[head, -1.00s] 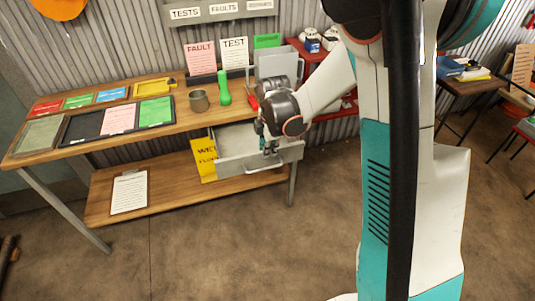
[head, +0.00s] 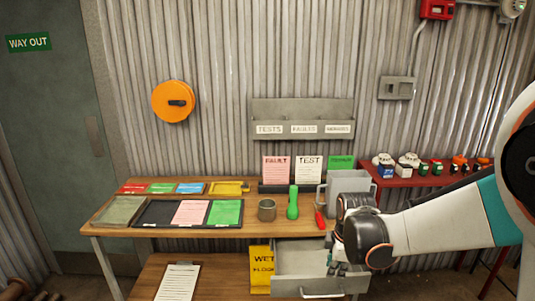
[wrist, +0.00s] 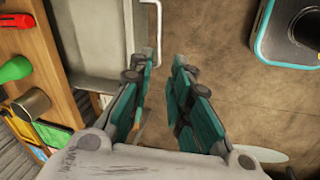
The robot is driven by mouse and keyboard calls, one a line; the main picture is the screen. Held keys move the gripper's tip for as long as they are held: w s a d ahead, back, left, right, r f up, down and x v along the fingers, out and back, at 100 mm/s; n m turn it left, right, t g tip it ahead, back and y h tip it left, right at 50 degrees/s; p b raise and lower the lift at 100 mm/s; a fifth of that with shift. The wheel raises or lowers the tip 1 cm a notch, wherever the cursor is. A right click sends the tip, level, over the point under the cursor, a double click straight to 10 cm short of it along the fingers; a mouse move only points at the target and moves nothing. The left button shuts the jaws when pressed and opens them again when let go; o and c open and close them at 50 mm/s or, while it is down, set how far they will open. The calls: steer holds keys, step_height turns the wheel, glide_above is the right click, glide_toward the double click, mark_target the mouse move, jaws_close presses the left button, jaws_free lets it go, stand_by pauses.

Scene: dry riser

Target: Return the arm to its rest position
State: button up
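My gripper (head: 338,268) hangs at the right part of the open grey drawer (head: 290,262) under the bench top, fingers pointing down. In the wrist view its two teal fingers (wrist: 163,70) are apart with only floor visible between them, so it is open and empty. The drawer, with its handle, also shows left of the fingers in the wrist view (wrist: 100,50). My white arm reaches in from the right edge of the head view. Whether the fingers touch the drawer cannot be told.
The wooden bench (head: 120,228) holds a metal cup (head: 267,210), a green torch (head: 293,203), a red-handled tool (head: 319,217), coloured cards and trays. A red shelf (head: 430,179) stands behind my arm. A yellow sign (head: 261,268) is beside the drawer. Open floor shows in the wrist view.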

steer(key=s+r+m+t, duration=0.2)
steer(key=s+r+m, duration=0.4)
steer(key=s, duration=0.5)
steer(key=s+r+m+t, duration=0.2)
steer(key=s+r+m, duration=0.4)
steer(key=s+m, duration=0.3)
steer(key=shift+s+a+r+m, duration=0.3)
steer(key=shift+s+r, duration=0.05)
steer(key=shift+s, duration=0.85)
